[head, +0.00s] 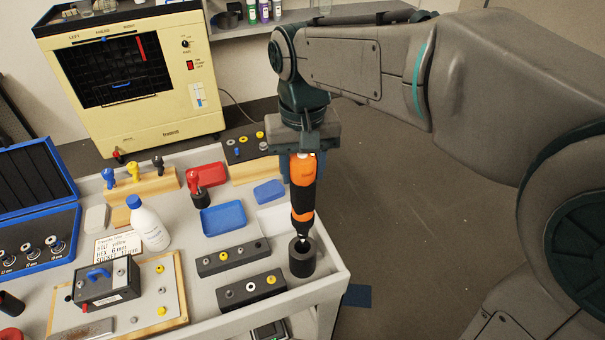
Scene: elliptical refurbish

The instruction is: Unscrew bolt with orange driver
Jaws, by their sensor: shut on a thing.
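The orange and black driver (302,190) hangs upright below my gripper (303,155), which is shut on its upper end. The driver's lower tip is at a dark round cylinder (302,262) near the cart's right front corner. I cannot tell whether the tip is inside it or just above it. Bolts show in several places: a yellow one (271,280) on the front black block (252,290), and others on the wooden-edged board (170,295) at the left. A white card (118,245) has writing that includes "BOLT yellow".
A cream machine (135,80) stands behind. Open floor lies right of the cart.

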